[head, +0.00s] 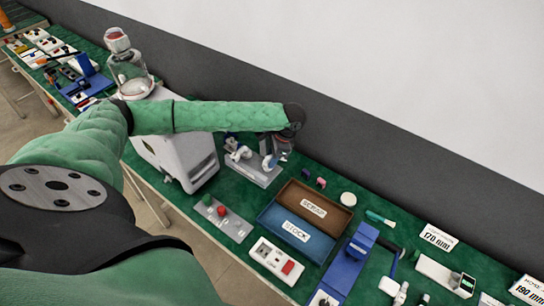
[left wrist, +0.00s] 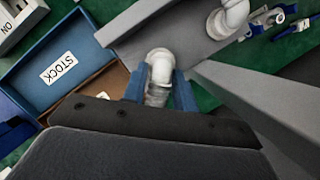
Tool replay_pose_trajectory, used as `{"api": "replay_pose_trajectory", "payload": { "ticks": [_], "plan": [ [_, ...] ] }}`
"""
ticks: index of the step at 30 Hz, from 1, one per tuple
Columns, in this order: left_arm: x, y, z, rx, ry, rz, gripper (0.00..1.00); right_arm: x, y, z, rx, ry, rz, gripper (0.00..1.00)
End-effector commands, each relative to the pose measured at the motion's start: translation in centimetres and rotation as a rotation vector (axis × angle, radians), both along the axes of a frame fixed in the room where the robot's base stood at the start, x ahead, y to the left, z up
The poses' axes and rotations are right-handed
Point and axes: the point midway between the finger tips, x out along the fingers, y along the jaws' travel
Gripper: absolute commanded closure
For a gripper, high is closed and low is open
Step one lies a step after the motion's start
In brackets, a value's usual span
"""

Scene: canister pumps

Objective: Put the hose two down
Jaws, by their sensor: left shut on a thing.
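My left gripper (head: 274,152) is low over a grey stand (head: 253,173) on the green bench. In the left wrist view its blue fingers (left wrist: 158,90) are shut on a short, clear, ribbed hose (left wrist: 156,97), which I take as hose two. The hose meets a white elbow (left wrist: 160,62) on the grey stand (left wrist: 165,30). I cannot tell whether it is pushed onto the elbow or only touches it. A second white elbow (left wrist: 230,18) stands on the same block. The hose's lower end is hidden by the gripper. My right gripper is not in view.
A blue STOCK tray (head: 290,232) and a brown SCRAP tray (head: 318,207) lie right of the stand. A grey-white machine (head: 180,150) stands close left. A plate with green and red buttons (head: 222,217) is in front. A grey wall (head: 360,135) runs behind.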

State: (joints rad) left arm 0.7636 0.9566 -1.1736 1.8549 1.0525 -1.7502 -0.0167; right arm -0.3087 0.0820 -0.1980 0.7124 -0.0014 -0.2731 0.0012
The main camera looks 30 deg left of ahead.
Motion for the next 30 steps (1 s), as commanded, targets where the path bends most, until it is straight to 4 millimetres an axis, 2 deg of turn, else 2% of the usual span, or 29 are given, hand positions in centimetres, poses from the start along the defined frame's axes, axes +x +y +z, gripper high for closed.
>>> {"api": "replay_pose_trajectory", "payload": {
  "ticks": [10, 11, 13, 14, 26, 29, 30],
  "plan": [
    [0.0, 0.0, -0.6, 0.0, 0.0, 0.0, 0.95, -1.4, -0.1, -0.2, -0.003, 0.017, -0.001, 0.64],
    [0.0, 0.0, -0.6, 0.0, 0.0, 0.0, 0.66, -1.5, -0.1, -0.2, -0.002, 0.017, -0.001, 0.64],
    [0.0, 0.0, -0.6, 0.001, 0.001, 0.0, 0.52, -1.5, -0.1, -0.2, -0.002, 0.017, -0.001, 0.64],
    [0.0, 0.0, -0.6, 0.001, 0.001, 0.0, 0.5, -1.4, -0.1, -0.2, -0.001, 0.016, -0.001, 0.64],
    [0.0, 0.0, 0.0, 0.001, -0.001, 0.0, 0.5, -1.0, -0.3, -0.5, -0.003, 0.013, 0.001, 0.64],
    [0.1, -0.1, 0.8, 0.0, 0.0, -0.001, 0.5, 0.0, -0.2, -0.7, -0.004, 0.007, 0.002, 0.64],
    [0.3, -0.3, 1.3, -0.001, -0.002, -0.001, 0.5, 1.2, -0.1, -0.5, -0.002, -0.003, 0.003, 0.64]
  ]
}}
